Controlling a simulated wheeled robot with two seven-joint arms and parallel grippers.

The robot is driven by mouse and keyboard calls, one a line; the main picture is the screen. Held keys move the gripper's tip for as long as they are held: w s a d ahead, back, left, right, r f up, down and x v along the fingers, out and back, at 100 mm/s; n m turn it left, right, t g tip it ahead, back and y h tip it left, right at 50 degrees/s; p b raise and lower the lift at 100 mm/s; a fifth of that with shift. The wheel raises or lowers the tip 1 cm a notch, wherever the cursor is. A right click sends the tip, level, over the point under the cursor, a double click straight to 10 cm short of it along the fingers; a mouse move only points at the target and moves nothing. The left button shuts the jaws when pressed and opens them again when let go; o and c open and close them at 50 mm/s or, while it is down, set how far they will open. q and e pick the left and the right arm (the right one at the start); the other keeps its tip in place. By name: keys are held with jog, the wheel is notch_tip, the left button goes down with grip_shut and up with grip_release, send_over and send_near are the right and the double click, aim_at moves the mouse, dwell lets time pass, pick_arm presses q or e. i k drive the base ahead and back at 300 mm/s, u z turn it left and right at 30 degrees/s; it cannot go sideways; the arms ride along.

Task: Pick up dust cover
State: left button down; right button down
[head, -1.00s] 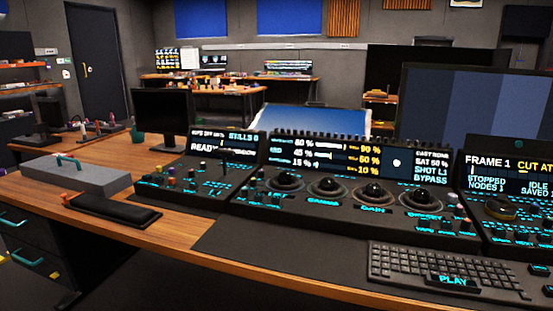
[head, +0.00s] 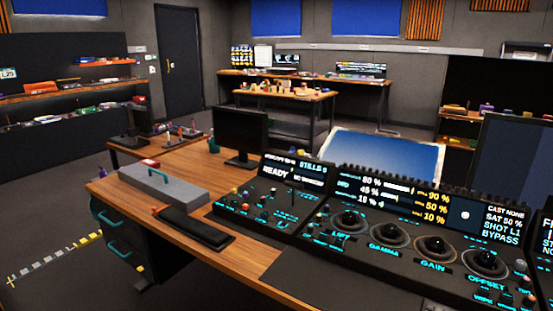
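A long grey box-like cover with a teal handle (head: 165,187) lies on the left part of the wooden desk in the head view. It looks like the dust cover, though no label confirms it. A small red and white item sits at its back edge. The trackball panel (head: 398,262) stands to its right, with several dark trackballs in a row, uncovered. Neither of my grippers is in view.
A black padded rest (head: 195,229) lies just in front of the grey cover. A small control panel (head: 262,212) and a dark monitor (head: 240,137) stand right of and behind it. Teal-handled drawers (head: 118,240) are under the desk's left end. Open floor (head: 50,210) lies left of the desk.

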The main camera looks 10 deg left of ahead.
aim_at(185, 197)
jog(key=u, duration=0.35)
jog(key=k, duration=0.85)
jog(key=u, duration=1.8)
jog(key=i, duration=2.25)
jog(key=z, duration=0.65)
